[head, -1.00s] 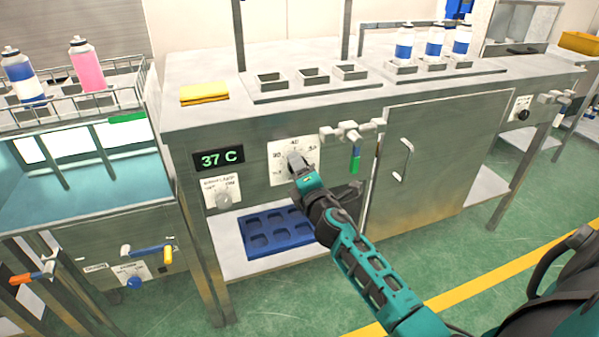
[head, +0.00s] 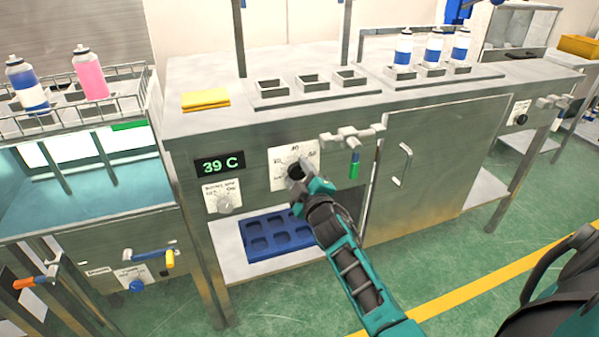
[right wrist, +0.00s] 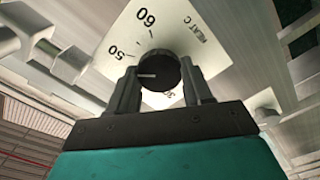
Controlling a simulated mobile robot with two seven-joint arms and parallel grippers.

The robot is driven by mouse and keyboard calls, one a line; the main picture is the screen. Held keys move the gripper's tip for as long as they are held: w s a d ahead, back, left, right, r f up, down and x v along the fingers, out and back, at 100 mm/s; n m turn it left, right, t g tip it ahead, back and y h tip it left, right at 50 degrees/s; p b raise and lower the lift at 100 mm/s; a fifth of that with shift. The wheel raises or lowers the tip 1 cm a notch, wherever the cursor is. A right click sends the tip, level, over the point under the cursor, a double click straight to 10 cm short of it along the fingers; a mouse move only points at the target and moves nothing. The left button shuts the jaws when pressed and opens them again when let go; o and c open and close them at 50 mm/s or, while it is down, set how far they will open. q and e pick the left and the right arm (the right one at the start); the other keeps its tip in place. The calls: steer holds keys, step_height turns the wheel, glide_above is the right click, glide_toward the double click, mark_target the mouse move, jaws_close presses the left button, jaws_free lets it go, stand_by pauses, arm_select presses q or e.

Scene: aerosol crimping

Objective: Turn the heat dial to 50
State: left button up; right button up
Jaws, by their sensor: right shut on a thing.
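The heat dial's black knob (right wrist: 158,72) sits on a white scale plate (head: 302,152) on the steel bench front. My right gripper (right wrist: 158,85) is shut on the knob, one finger on each side. In the right wrist view, the knob's pale pointer line points left, somewhat below the 50 mark; the 40 mark is hidden. In the head view my right gripper (head: 300,178) covers much of the knob. The green display (head: 220,164) left of the dial reads 39 C. My left gripper is not in view.
A lever valve with a green handle (head: 353,168) is close right of the dial. A lamp switch plate (head: 222,197) is at lower left. A blue tray (head: 270,240) lies on the shelf below. A cabinet door handle (head: 403,165) stands further right.

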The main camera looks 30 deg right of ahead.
steer(key=shift+m+p, duration=0.4)
steer(key=shift+m, duration=0.7)
steer(key=o, duration=1)
steer(key=shift+o, duration=0.2)
steer(key=shift+s, duration=0.1)
